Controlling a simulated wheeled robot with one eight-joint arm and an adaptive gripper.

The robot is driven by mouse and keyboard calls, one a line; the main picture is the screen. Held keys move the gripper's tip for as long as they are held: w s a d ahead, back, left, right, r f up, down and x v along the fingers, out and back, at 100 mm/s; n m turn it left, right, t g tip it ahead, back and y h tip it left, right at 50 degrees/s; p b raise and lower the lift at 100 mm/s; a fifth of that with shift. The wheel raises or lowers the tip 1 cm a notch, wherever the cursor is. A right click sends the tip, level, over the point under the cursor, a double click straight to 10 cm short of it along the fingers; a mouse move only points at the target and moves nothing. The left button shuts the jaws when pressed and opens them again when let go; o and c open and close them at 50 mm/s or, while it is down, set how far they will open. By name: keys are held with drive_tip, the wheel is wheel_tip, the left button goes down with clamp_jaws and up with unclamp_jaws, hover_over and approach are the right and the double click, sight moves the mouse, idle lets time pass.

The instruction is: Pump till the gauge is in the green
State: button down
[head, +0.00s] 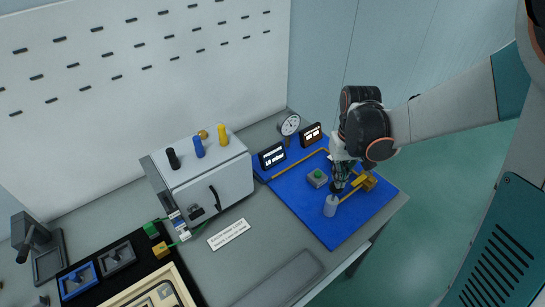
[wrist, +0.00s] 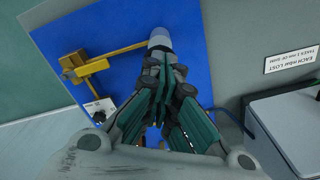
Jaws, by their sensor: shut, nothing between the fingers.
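My gripper (head: 338,186) is shut and empty above the blue mat (head: 343,229), pointing down. In the wrist view its closed fingers (wrist: 160,62) reach up to a pale grey cylinder (wrist: 160,37), perhaps the pump's handle or knob. That cylinder (head: 330,207) stands on the mat beside the fingertips in the head view; I cannot tell whether they touch. A yellow bar with a yellow block (head: 368,182) runs next to it. The round gauge (head: 290,124) stands at the mat's back edge; its needle and any green zone are too small to read.
A box with a green button (head: 317,178) sits left of my gripper. Two dark displays, one at the left (head: 271,156) and one at the back (head: 311,135), stand on the mat. A white cabinet (head: 205,180) and a printed sign (head: 228,234) are further left.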

drive_tip(key=shift+f+b, duration=2.25)
drive_tip(key=shift+f, duration=0.6)
drive_tip(key=shift+r+p, duration=2.15)
drive_tip(key=shift+r, duration=0.85)
drive_tip(key=shift+f, duration=0.15)
drive_tip(key=shift+f+b, duration=2.5)
drive_tip(key=shift+f, duration=0.4)
drive_tip(key=shift+r+p, duration=2.2)
drive_tip(key=shift+r, duration=0.85)
drive_tip(key=shift+r+p, duration=1.8)
drive_tip(key=shift+r, duration=0.7)
